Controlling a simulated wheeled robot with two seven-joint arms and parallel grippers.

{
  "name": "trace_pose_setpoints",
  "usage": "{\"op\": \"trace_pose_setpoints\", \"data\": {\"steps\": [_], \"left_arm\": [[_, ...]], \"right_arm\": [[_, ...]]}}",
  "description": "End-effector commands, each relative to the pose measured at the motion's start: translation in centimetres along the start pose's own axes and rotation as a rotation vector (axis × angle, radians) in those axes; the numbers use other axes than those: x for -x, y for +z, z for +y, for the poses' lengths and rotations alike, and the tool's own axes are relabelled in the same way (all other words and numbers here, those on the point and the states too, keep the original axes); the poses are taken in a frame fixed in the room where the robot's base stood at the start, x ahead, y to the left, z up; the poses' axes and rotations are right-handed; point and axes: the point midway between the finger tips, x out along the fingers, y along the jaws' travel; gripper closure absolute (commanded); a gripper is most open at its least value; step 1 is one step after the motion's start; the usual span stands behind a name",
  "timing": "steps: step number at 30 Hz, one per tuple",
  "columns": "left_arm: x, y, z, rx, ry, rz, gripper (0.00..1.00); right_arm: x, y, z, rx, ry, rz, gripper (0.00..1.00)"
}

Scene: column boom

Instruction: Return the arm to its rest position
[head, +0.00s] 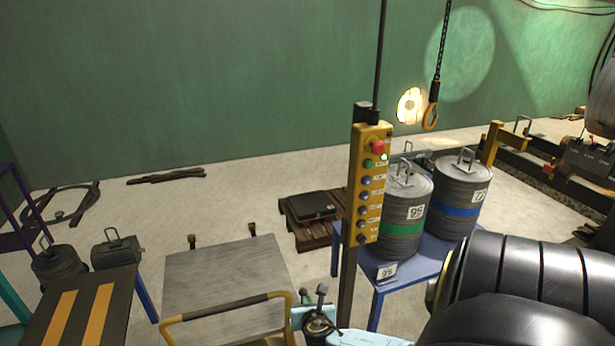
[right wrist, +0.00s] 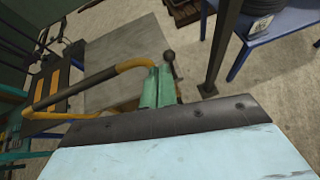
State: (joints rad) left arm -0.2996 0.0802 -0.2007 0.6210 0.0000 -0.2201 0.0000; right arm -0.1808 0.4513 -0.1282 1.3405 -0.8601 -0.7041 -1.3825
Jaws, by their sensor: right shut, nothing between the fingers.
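My right arm comes in at the lower right of the head view as dark ribbed links. Its pale blue gripper (head: 303,316) is low in the middle, partly cut off by the bottom edge. In the right wrist view its two green fingers (right wrist: 157,88) are together with nothing between them. They appear close to the yellow-and-black handle (right wrist: 100,88) of a flat cart and a small dark knobbed lever (right wrist: 169,58). I cannot tell whether they touch either. My left arm and gripper are not in view.
The cart's grey deck (head: 225,275) is empty. A hook (head: 431,108) hangs at the back. A striped bench (head: 75,310) stands left.

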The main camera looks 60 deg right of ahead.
Motion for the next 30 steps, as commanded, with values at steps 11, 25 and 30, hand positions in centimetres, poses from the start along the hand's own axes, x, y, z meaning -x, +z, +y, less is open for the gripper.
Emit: {"op": "trace_pose_setpoints", "data": {"steps": [11, 25, 30], "left_arm": [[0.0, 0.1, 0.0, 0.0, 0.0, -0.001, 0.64], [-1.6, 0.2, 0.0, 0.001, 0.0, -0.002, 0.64], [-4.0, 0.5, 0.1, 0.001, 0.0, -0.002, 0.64]], "right_arm": [[0.0, 0.0, 0.0, 0.001, 0.0, 0.0, 1.0], [0.1, -7.9, -1.4, -0.199, -0.031, 0.149, 1.0], [2.0, -20.5, -3.7, -0.583, -0.147, 0.379, 1.0]]}}
